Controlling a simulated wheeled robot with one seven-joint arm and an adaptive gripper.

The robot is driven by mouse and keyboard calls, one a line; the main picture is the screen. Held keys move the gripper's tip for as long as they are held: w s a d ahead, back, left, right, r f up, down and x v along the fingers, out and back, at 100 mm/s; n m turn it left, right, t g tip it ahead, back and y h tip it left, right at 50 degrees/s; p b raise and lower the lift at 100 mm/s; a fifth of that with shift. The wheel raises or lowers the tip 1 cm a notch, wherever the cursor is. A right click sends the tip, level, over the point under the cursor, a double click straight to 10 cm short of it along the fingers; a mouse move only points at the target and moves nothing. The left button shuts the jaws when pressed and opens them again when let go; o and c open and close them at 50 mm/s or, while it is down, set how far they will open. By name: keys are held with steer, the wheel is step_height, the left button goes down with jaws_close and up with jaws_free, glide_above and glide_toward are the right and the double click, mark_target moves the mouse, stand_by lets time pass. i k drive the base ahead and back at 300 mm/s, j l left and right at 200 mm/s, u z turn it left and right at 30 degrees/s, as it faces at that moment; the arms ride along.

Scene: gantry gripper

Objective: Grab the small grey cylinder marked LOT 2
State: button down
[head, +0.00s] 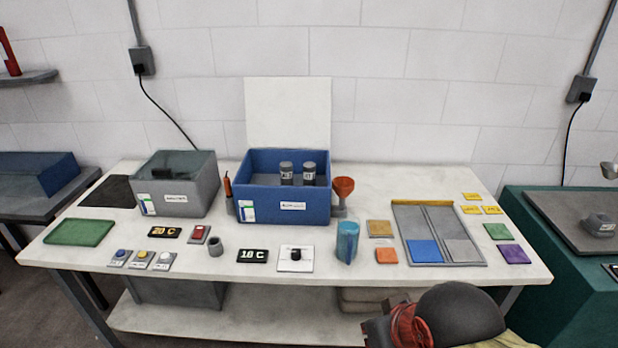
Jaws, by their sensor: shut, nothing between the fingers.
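Two small grey cylinders with dark tops and pale labels stand upright side by side in the open blue box (290,206) in the head view. They are the left cylinder (286,173) and the right cylinder (309,174). Their labels are too small to read surely, so I cannot tell which is LOT 2. The box's front wall hides their lower ends. Dark and red parts of my arm show at the bottom right edge, in front of the table. My gripper's fingers cannot be made out there.
The box's white lid (288,112) stands open behind it. A grey box (177,188) is to the left. A blue cup (347,241), a grey cup (215,246) and a divided tray (400,206) lie towards the front.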

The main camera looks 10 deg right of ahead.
mark_target(309, 167)
steer(key=i+j+z, duration=0.1)
steer(key=i+j, duration=0.15)
steer(key=i+j+z, duration=0.25)
steer(key=i+j, duration=0.15)
steer(key=j, duration=0.2)
steer(key=i+j+z, duration=0.15)
steer(key=j, duration=0.2)
steer(key=i+j+z, duration=0.1)
steer(key=i+j, duration=0.15)
steer(key=i+j+z, duration=0.15)
steer(key=j, duration=0.3)
steer(key=i+j+z, duration=0.1)
steer(key=j, duration=0.3)
